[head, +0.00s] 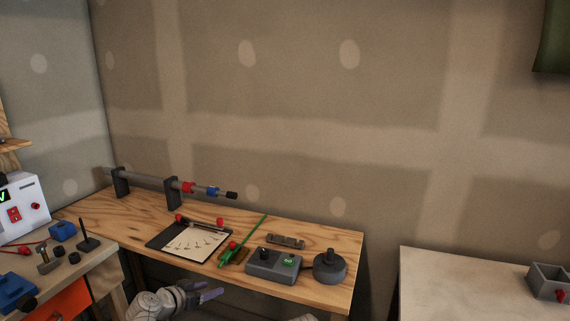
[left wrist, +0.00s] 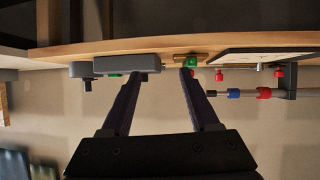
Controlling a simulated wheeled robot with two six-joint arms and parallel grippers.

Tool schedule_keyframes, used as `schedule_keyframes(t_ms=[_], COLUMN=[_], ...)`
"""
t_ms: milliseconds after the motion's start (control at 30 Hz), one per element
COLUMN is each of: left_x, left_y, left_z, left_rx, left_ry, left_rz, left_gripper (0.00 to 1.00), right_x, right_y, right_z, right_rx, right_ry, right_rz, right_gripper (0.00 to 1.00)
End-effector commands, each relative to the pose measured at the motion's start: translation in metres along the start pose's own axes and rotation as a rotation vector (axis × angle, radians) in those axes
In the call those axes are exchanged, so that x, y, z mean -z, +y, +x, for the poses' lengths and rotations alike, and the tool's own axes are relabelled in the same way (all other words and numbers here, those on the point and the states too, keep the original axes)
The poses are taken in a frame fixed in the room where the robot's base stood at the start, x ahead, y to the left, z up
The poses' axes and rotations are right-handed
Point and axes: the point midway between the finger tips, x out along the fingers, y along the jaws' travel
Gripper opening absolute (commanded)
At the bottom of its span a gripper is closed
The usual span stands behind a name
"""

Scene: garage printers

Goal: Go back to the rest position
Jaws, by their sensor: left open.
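My left gripper (head: 211,292) is at the bottom of the head view, in front of the wooden bench's front edge and apart from the things on it. Its two dark fingers are spread with nothing between them. In the left wrist view, where the scene appears upside down, the open fingers (left wrist: 157,78) point toward the bench edge, the grey box and the green part. A small pale piece at the bottom of the head view may be part of my right arm, but no right gripper shows.
The wooden bench (head: 310,290) holds a clipboard (head: 190,240), a grey box with knobs (head: 272,264), a round dark grey thing (head: 329,266) and a rod on stands (head: 150,183). A cluttered bench stands left. A pale table (head: 450,285) with a grey bin (head: 548,281) stands right.

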Motion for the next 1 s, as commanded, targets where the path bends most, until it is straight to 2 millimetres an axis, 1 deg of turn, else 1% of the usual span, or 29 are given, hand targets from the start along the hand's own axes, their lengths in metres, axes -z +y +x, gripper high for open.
schedule_keyframes(t_ms=[33,167,267,367,400,467,500,600,700,800,900,1000], left_x=[0.0,-0.01,-0.021,-0.036,-0.044,-0.057,-0.066,-0.087,-0.1,-0.107,-0.11,-0.111], left_y=[0.012,0.047,0.08,0.117,0.134,0.16,0.177,0.209,0.225,0.234,0.236,0.237], left_z=[0.002,0.008,0.011,0.009,0.006,-0.001,-0.009,-0.032,-0.055,-0.074,-0.086,-0.091], left_rx=[-0.022,-0.08,-0.127,-0.167,-0.178,-0.184,-0.176,-0.116,-0.018,0.079,0.152,0.19], left_ry=[-0.025,-0.119,-0.221,-0.355,-0.42,-0.536,-0.62,-0.818,-0.964,-1.057,-1.107,-1.127], left_rz=[0.0,-0.008,-0.017,-0.024,-0.027,-0.029,-0.03,-0.028,-0.024,-0.02,-0.019,-0.018], left_gripper=[0.61,0.61,0.61,0.61,0.61,0.61,0.61,0.61,0.61,0.61,0.61,0.61], right_x=[0.0,-0.001,-0.001,-0.002,-0.002,-0.002,-0.003,-0.003,-0.004,-0.004,-0.004,-0.004], right_y=[0.0,0.001,0.002,0.003,0.003,0.004,0.004,0.005,0.006,0.007,0.007,0.007], right_z=[-0.004,-0.011,-0.018,-0.026,-0.031,-0.038,-0.044,-0.055,-0.064,-0.069,-0.072,-0.073], right_rx=[0.0,0.0,0.0,0.0,0.0,0.0,0.0,0.0,0.0,0.0,0.0,0.0], right_ry=[0.0,0.0,0.0,0.0,0.0,0.0,0.0,0.0,0.0,0.0,0.0,0.0], right_rz=[0.0,0.0,0.0,0.0,0.0,0.0,0.0,0.0,0.0,0.0,0.0,0.0], right_gripper=[0.5,0.5,0.5,0.5,0.5,0.5,0.5,0.5,0.5,0.5,0.5,0.5])
